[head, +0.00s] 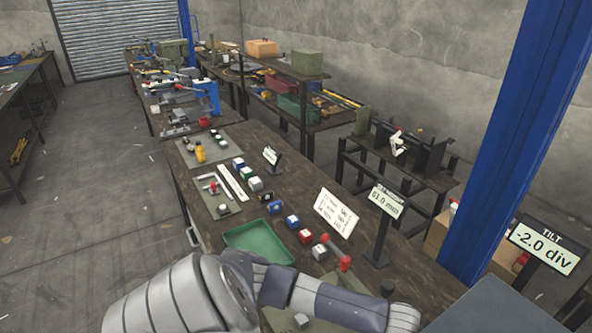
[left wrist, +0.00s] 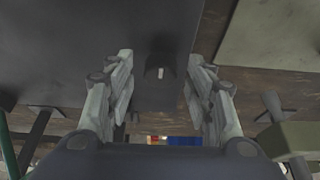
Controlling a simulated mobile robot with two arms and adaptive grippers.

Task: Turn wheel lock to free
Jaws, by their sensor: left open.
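No wheel or wheel lock can be clearly made out in either view. My left gripper (left wrist: 161,80) is open in the left wrist view, its two fingers well apart with nothing held. Between and beyond the fingers is a dark block (left wrist: 155,95) with a small pale mark; whether it belongs to the lock I cannot tell. In the head view my left arm crosses the bottom of the picture and hides part of the bench; its gripper does not show there. My right gripper is in neither view.
The near workbench (head: 236,148) carries a green tray (head: 262,243), small coloured blocks, a red-handled lever (head: 344,263) and a "61.0 mm" display (head: 385,201). A "TILT -2.0 div" display (head: 543,244) stands right of a blue post (head: 519,130). Floor at left is clear.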

